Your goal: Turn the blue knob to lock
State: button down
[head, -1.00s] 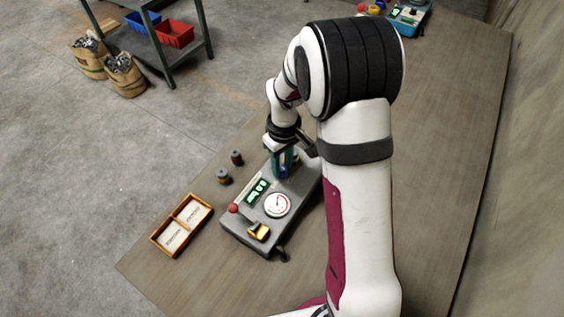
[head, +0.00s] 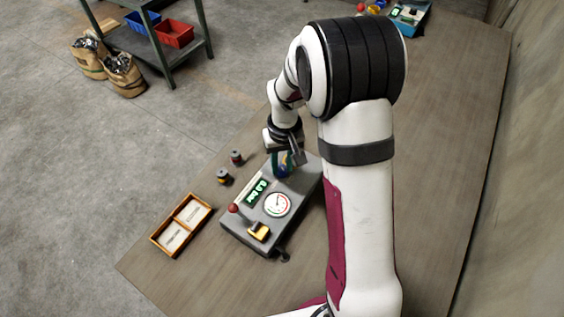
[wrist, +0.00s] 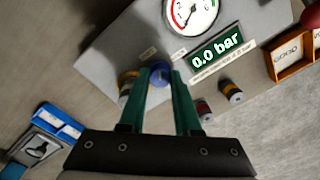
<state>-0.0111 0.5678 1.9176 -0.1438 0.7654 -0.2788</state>
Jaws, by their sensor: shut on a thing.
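The blue knob (wrist: 160,74) is on the edge area of a grey panel box (wrist: 125,50). My gripper (wrist: 160,72) has its two green fingers around the knob, shut on it. Part of the knob is hidden by the fingers. In the head view my gripper (head: 283,169) points down at the far end of the box (head: 300,188), and the knob is mostly hidden there. A lit green display (wrist: 223,48) on the box reads 0.0 bar. A round gauge (wrist: 190,10) sits beside it.
A brass-coloured fitting (wrist: 128,84) is close beside one finger. The box also bears a red button (head: 233,208) and a yellow part (head: 259,231). Two small cylinders (head: 236,158) (head: 223,176) and a wooden two-compartment tray (head: 163,247) stand to the left.

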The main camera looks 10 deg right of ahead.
aim_at(284, 169)
jog(key=m, duration=0.5)
jog(key=shift+m, duration=0.3)
jog(key=m, duration=0.5)
jog(key=shift+m, duration=0.3)
jog(key=c, duration=0.9)
grip_release()
jog(key=shift+r, duration=0.1)
notch_tip(284, 169, up, 16)
jog(key=shift+s+d, duration=0.15)
jog(key=shift+s, duration=0.15)
jog(key=shift+f, duration=0.2)
